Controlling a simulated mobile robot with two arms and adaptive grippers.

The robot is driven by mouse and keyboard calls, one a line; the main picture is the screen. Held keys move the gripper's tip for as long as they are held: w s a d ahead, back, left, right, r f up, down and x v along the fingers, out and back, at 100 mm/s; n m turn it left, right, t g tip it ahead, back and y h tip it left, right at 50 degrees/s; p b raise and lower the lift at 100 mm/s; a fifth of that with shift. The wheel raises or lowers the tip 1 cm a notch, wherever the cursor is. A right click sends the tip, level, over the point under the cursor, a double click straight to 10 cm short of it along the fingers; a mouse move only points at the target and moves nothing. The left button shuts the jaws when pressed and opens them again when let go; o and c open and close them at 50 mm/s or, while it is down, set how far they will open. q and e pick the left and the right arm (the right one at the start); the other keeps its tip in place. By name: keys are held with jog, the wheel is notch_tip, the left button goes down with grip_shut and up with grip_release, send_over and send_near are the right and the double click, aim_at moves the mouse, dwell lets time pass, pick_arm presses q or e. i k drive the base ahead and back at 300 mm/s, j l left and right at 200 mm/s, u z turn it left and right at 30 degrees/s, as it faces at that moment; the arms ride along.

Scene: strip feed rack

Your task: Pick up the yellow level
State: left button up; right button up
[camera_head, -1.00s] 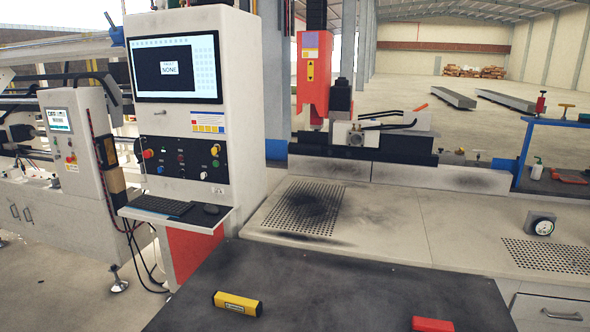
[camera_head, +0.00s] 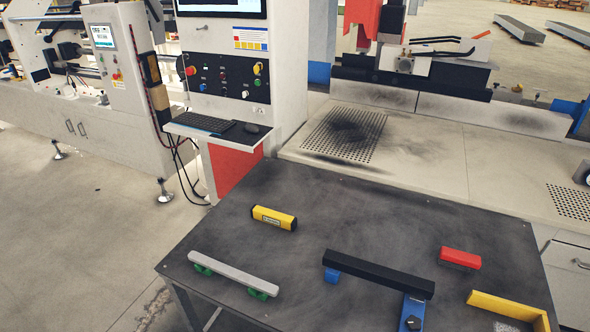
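The yellow level (camera_head: 274,218) is a short yellow bar with black ends and a pale label on its side. It lies on the dark table (camera_head: 330,208) near the table's back left part, with clear surface around it. Neither of my grippers shows in the head view.
On the same table are a grey bar with green feet (camera_head: 233,274), a black bar with blue parts (camera_head: 378,274), a red block (camera_head: 460,257) and a yellow angled piece (camera_head: 508,308). A machine console with a keyboard shelf (camera_head: 214,130) stands behind the table's left side.

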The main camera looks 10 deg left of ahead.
aim_at(286, 222)
jog(key=i+j+z, duration=0.2)
jog(key=j, duration=0.25)
jog(key=j+z, duration=0.25)
jog(key=j, duration=0.2)
jog(key=i+j+z, duration=0.2)
jog(key=j, duration=0.3)
jog(key=k, duration=0.05)
